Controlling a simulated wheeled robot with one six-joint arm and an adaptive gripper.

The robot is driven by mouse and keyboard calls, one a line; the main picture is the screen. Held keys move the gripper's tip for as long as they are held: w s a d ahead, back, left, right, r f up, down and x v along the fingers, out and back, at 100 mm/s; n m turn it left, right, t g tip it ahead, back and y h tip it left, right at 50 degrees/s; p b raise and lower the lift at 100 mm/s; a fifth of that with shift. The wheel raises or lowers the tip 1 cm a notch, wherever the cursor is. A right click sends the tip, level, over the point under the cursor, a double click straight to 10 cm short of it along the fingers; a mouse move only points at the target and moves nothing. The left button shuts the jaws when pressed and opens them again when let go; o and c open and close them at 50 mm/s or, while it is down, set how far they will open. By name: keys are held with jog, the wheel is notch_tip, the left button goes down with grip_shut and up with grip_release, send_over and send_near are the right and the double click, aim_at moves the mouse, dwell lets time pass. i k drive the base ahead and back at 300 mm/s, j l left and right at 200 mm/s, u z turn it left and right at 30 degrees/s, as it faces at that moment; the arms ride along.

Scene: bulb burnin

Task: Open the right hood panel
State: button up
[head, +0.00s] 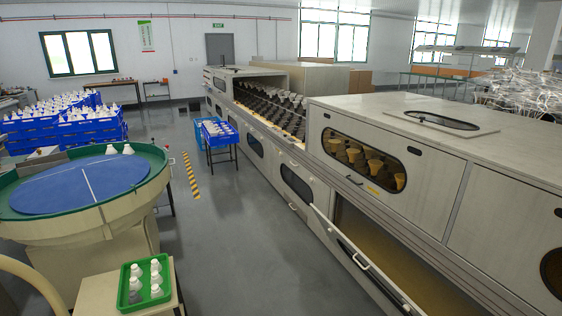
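The long grey burn-in machine (405,105) runs from the back centre to the right front. A hood panel (432,172) with a rounded dark window is closed on its near section; bulbs show through the window, and a bar handle (354,181) sits at its lower left. Another upper panel (495,215), closed, lies farther right and is cut off by the picture edge. I cannot tell for certain which one is the right hood panel. The farther section is open at the top, with rows of dark bulbs (275,98) in view. My gripper is not in view.
A lower door (345,248) hangs tilted outward below the near hood, leaning into the aisle. The grey aisle floor (240,240) is clear. Left stand a round blue-topped table (80,188), a green bulb tray (128,295), and blue crates (90,130); a blue crate table (215,135) stands farther back.

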aim_at(427, 198)
jog(key=i, duration=3.5)
